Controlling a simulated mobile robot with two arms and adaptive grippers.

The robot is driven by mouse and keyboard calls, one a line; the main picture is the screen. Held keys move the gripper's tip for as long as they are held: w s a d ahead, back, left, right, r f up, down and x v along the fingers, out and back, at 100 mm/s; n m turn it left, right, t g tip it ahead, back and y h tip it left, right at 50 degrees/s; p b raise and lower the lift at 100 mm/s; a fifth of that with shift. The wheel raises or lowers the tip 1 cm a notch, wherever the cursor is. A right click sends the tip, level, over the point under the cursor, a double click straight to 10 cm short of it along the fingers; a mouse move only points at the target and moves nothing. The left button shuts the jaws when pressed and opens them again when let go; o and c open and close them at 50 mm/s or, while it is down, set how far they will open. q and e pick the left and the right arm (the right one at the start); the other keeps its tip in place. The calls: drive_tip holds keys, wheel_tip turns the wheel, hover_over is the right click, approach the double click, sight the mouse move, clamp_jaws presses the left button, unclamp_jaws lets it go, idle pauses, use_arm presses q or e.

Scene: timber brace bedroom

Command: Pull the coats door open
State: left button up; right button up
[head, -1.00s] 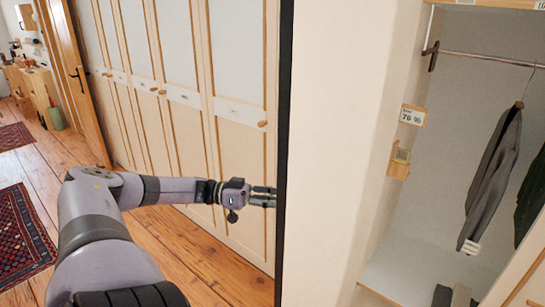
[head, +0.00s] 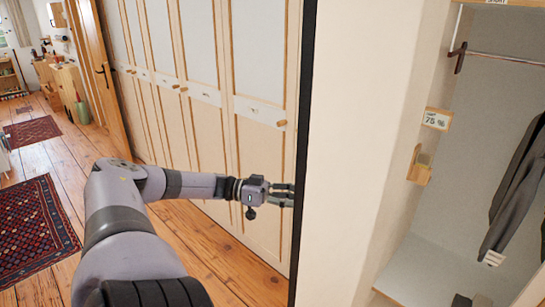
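The coats compartment (head: 465,190) stands open at the right, with a dark coat (head: 515,190) hanging inside from a metal rail (head: 505,60). A tall cream panel (head: 365,150) with a black vertical edge (head: 305,150) stands left of the opening. I cannot tell whether this panel is the coats door. My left gripper (head: 283,194) is beside the black edge, on its left. Its two fingers are apart and nothing shows between them. Whether the fingertips touch the edge is unclear. My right gripper is out of view.
Pale panelled wardrobe doors with wooden knobs (head: 207,95) line the wall behind my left arm. A small card reading 75 % (head: 437,118) is by the opening. Patterned rugs (head: 38,230) lie on the plank floor at left, with bare floor (head: 215,245) below my arm.

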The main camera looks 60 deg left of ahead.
use_arm(q)
drive_tip(key=v, duration=1.1)
drive_tip(key=shift+s+a, duration=0.2)
drive_tip(key=shift+s, duration=0.05)
